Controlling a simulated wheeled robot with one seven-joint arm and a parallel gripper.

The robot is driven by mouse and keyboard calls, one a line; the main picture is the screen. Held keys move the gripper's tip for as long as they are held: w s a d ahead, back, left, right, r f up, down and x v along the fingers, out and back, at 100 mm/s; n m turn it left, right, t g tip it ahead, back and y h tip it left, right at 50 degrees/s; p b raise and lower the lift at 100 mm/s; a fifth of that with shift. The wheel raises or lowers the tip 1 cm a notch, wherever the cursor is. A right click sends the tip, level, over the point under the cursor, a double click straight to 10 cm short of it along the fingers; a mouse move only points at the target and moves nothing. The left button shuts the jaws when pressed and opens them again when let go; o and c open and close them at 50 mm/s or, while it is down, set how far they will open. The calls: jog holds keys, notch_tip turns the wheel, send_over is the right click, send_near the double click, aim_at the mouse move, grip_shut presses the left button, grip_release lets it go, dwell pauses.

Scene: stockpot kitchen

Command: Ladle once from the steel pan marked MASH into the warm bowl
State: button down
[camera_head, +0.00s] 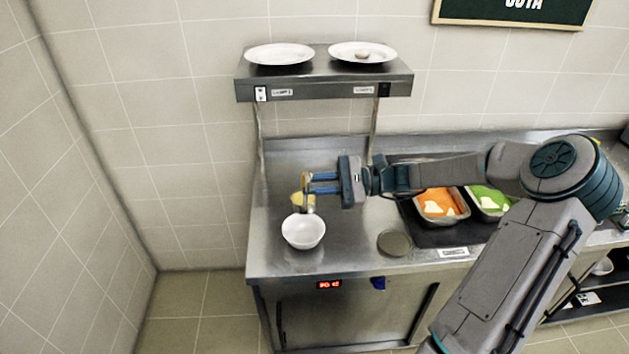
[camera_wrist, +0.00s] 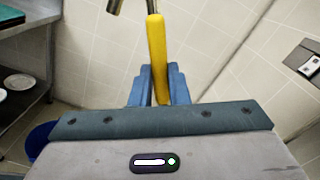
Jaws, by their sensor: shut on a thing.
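My gripper (camera_head: 309,183) is shut on the yellow handle of a ladle, which stands between the blue fingers in the wrist view (camera_wrist: 157,55). A white bowl (camera_head: 303,232) stands upright on the steel counter, just below and in front of my gripper. A pale yellow patch (camera_head: 297,198) shows beside the ladle, above the bowl's back rim; I cannot tell whether it is food in the scoop. No pan marked MASH can be made out; my arm covers part of the pan area.
Pans with orange food (camera_head: 440,203) and green food (camera_head: 490,199) sit in a dark well at the right. A round lid-like disc (camera_head: 394,243) lies on the counter. A steel shelf (camera_head: 325,84) with two white plates hangs above.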

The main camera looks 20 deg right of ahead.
jog(key=w+a+f+g+h+b, duration=0.2)
jog(key=a+f+h+b, duration=0.25)
jog(key=a+h, duration=0.7)
jog(key=a+f+g+h+b, duration=0.1)
jog(key=a+f+h+b, duration=0.1)
jog(key=a+f+h, duration=0.2)
jog(key=w+a+f+h+b, duration=0.1)
jog(key=a+f+h, duration=0.3)
jog(key=f, duration=0.6)
jog(key=shift+w+g+h+b, duration=0.15)
jog(key=shift+g+h+b, duration=0.25)
jog(key=shift+h, duration=0.95)
jog(key=shift+a+r, duration=0.1)
dwell(1.6)
jog(key=shift+d+f+g+h, duration=0.2)
jog(key=shift+d+f+h, duration=0.1)
jog(key=shift+f+h, duration=0.75)
jog(key=shift+d+f+g+h, duration=0.25)
jog(key=shift+f+h, duration=0.5)
jog(key=shift+f, duration=0.65)
jog(key=shift+d+f+g+h, duration=0.15)
jog(key=shift+d+f+h, duration=0.15)
jog(key=shift+f+h, duration=0.75)
